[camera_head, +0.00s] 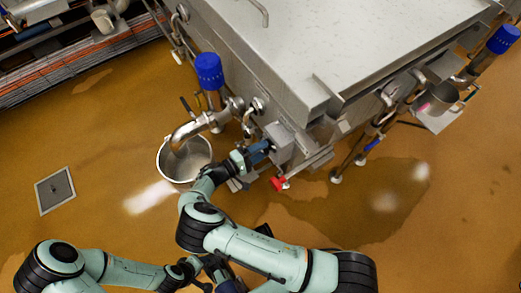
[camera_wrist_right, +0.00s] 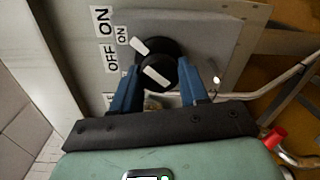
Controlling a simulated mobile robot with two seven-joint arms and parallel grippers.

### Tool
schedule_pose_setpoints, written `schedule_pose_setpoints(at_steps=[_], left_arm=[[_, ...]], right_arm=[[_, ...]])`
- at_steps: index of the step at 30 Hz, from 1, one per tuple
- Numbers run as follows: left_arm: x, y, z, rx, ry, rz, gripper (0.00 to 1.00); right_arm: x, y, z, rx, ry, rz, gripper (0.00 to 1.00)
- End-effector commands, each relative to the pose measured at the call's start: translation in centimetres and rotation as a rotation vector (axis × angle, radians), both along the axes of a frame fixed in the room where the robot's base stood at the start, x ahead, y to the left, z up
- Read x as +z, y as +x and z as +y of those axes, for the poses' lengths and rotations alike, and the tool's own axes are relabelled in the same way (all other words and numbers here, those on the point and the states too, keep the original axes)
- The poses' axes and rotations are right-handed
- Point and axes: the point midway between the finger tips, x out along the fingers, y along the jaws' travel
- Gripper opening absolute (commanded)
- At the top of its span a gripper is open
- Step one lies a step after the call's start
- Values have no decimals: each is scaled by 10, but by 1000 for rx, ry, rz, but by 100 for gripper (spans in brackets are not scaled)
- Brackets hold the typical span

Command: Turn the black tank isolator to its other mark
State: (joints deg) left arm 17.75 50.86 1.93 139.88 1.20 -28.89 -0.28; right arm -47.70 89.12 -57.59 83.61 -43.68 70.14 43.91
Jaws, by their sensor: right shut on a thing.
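The black tank isolator (camera_wrist_right: 172,74) is a round knob with white bars on a grey plate in the right wrist view. Its outer white bar points to the upper left, near the OFF label (camera_wrist_right: 112,58) and the ON labels (camera_wrist_right: 103,21). My right gripper (camera_wrist_right: 157,88) has its blue fingers on either side of the knob, shut on it. In the head view, my right gripper (camera_head: 258,151) reaches the grey isolator box (camera_head: 284,140) on the tank's side; the knob is hidden there. My left gripper (camera_head: 226,283) is at the bottom edge, partly cut off; its jaw state is unclear.
The large steel tank (camera_head: 330,45) fills the upper middle. A steel bucket (camera_head: 167,160) stands under a pipe with a blue-capped valve (camera_head: 209,71). A red handle (camera_head: 279,183) is just below the box. Open wet floor lies at left and right.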

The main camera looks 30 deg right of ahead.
Motion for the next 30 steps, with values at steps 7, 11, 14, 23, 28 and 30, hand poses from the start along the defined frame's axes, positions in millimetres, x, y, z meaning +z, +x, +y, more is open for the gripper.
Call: schedule_pose_setpoints(at_steps=[7, 11, 14, 23, 28, 30], left_arm=[[0, 1, 0, 1, 1, -2, 43], [0, 1, 0, 1, 1, -3, 43], [0, 1, 0, 1, 1, -3, 43], [0, 1, 0, 1, 1, -2, 43], [0, 1, 0, 1, 1, -2, 43], [0, 1, 0, 1, 1, -2, 43]], right_arm=[[-1, 0, 1, 3, 8, -66, 13], [-1, 0, 1, 2, 9, -76, 14], [-1, 0, 1, 2, 9, -79, 14], [-1, 0, 1, 2, 9, -79, 57], [0, 0, 1, 1, 8, -78, 69], [0, 0, 1, 1, 8, -78, 69]])
